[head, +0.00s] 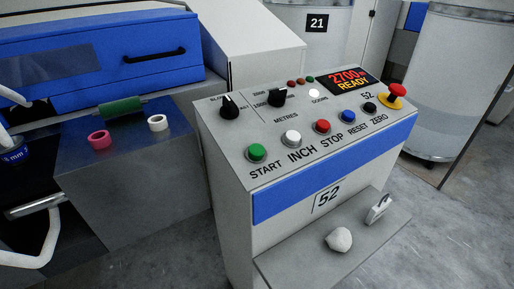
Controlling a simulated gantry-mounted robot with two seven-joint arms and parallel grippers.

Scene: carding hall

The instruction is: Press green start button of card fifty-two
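The control console of card fifty-two (232,165) stands in the middle of the head view, marked 52 on its top and front. The green START button (257,152) is at the front left of its sloping top, with nothing over it. To its right in the row are the white INCH button (291,138), the red STOP button (322,127), the blue RESET button (348,116) and the black ZERO button (369,107). The display (354,81) reads 2700 and READY. I cannot make out either gripper.
A red emergency knob (397,91) sits at the console's right corner. A shelf (290,262) below bears a pale lump (339,239) and a metal piece (378,208). Pink (99,139) and white rings (158,123) lie left. Unclear white curved parts enter at the left edge.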

